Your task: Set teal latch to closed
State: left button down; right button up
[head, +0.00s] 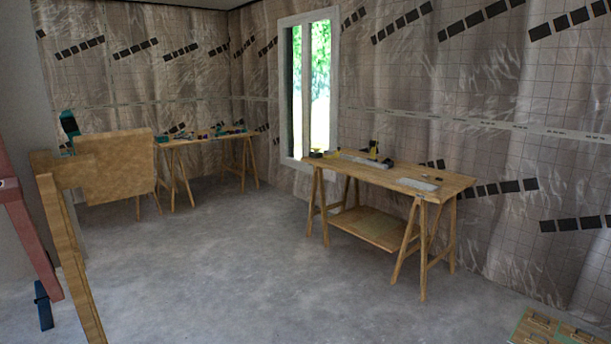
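No clear latch can be made out. A small dark teal piece (69,124) shows at the far left, just above the upper left corner of a wooden panel (115,165); I cannot tell whether it is the teal latch or how it is set. Neither of my grippers shows in the head view.
A workbench with tools (430,190) stands below the window at right centre. Another trestle table (205,141) with small items stands at the back left. A wooden post (72,260) and a reddish beam (28,235) are close at left. The concrete floor (240,270) between is clear.

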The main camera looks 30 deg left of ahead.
aim_at(70, 125)
jog(key=i+j+u, duration=0.1)
jog(key=i+u, duration=0.65)
jog(key=i+l+u, duration=0.25)
jog(key=i+u, duration=0.15)
jog(key=i, duration=0.15)
jog(key=i+l+u, duration=0.25)
jog(key=i+u, duration=0.35)
jog(key=u, duration=0.2)
jog(key=i+l+u, duration=0.1)
jog(key=u, duration=0.35)
jog(key=i+l+u, duration=0.15)
jog(key=u, duration=0.25)
jog(key=i+l+u, duration=0.2)
jog(key=u, duration=0.2)
jog(key=i+l+u, duration=0.1)
jog(key=u, duration=0.3)
jog(key=l, duration=0.1)
